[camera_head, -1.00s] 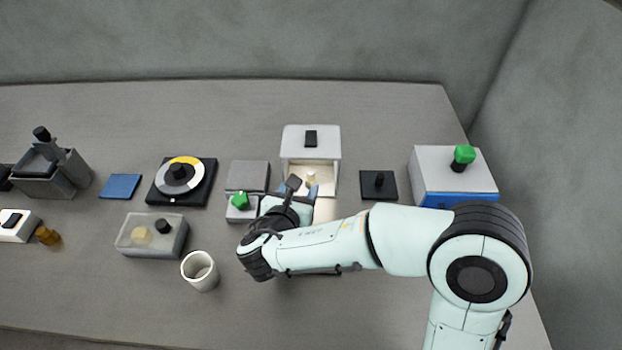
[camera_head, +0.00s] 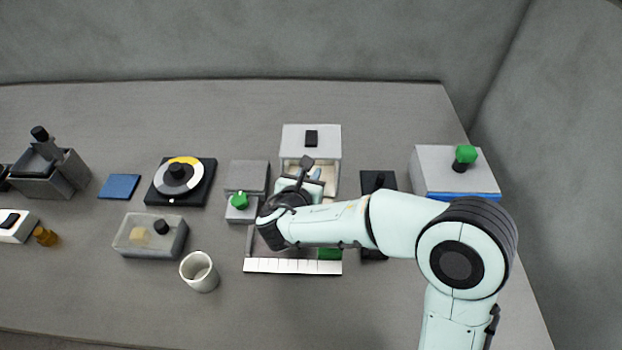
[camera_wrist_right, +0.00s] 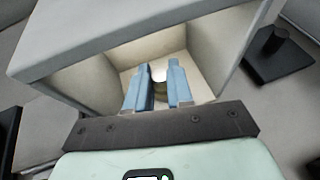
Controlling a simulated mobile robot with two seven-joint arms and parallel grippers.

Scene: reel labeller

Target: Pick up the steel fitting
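The steel fitting (camera_wrist_right: 159,75) shows in the right wrist view as a small shiny rounded piece inside a lit white box. The box (camera_head: 311,140) stands at the back middle of the table in the head view, its open front facing me. My right gripper (camera_wrist_right: 160,70) reaches into the opening, its two blue fingers apart. The fitting shows between the fingertips, with no clear contact on either side. In the head view my right gripper (camera_head: 314,175) and wrist hide the fitting. My left gripper is not in view.
A black block with a knob (camera_wrist_right: 275,50) stands right of the box. A grey unit with a green knob (camera_head: 239,201) is to its left. A tray with a white segmented front strip (camera_head: 292,267) lies under my forearm. A white cup (camera_head: 199,272) stands front left.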

